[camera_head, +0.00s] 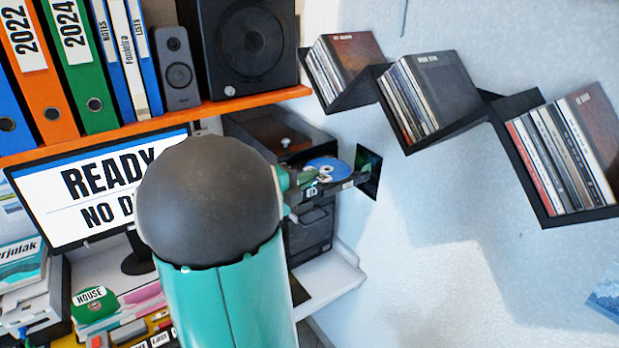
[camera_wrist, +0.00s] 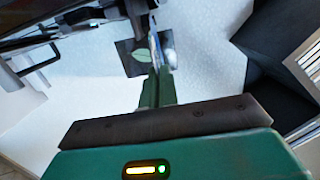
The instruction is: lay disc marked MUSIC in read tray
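A blue disc with white markings (camera_head: 320,168) is at the open read tray (camera_head: 345,184) of the black computer tower (camera_head: 270,130). Its label is too small to read as MUSIC. My gripper (camera_head: 300,181) is at the disc's left side, partly hidden by my arm's round dark joint. In the wrist view, my green fingers (camera_wrist: 157,78) are close together on a thin blue-and-white edge (camera_wrist: 154,45), which looks like the disc seen edge-on. I cannot tell whether the disc touches the tray.
A monitor (camera_head: 85,190) reads "READY" and "NO D…", partly covered by my arm. A dark square panel (camera_head: 369,171) is just right of the tray. Black zigzag shelves (camera_head: 470,118) hold discs on the wall. A green HOUSE item (camera_head: 92,305) lies at lower left.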

